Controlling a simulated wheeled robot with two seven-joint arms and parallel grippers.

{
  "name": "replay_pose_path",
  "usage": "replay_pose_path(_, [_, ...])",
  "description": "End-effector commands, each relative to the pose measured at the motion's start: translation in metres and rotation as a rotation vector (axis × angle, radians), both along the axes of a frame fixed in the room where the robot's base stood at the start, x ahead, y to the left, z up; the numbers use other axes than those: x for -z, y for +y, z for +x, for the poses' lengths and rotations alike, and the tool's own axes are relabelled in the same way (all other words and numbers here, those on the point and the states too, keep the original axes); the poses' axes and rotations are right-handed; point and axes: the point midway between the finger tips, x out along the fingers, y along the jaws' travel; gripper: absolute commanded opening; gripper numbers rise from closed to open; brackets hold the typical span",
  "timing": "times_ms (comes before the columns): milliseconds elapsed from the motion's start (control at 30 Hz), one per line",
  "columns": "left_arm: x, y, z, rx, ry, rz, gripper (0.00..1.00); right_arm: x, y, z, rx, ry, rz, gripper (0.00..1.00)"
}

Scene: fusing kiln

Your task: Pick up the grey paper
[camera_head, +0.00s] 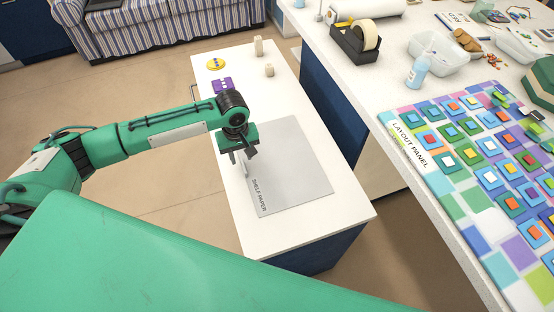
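The grey paper (290,175) is a flat sheet marked "SHELF PAPER" along its left edge. It lies on the white top of a low cabinet (345,212). My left gripper (241,165) points down at the paper's left edge, near its upper left part. Its fingers look small and partly overlap the paper in this view, so I cannot tell whether they touch it or how far apart they are. The paper lies flat, with no lifted edge visible. My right gripper is not in view.
A yellow disc (216,64), a purple piece (222,85) and two small beige pieces (258,46) (269,70) sit at the cabinet's far end. A higher white worktop at right holds a tape dispenser (358,45), a bottle (417,72) and a colourful layout panel (455,205).

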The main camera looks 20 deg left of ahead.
Motion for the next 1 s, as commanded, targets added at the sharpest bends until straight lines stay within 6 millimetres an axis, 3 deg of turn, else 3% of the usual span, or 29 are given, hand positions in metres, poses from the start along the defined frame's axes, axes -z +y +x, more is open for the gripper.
replay_pose_path(400, [0.050,-0.003,0.002,0.001,0.001,0.001,0.34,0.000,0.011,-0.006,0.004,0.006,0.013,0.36])
replay_pose_path(667, [0.053,-0.002,0.002,0.002,0.000,0.001,0.34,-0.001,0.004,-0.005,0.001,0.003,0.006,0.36])
replay_pose_path(833, [0.053,-0.002,0.002,0.002,0.000,0.001,0.02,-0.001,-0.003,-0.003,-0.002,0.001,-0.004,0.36])
replay_pose_path(1000, [0.052,-0.002,0.002,0.001,0.000,0.001,0.00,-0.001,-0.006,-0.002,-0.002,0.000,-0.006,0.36])
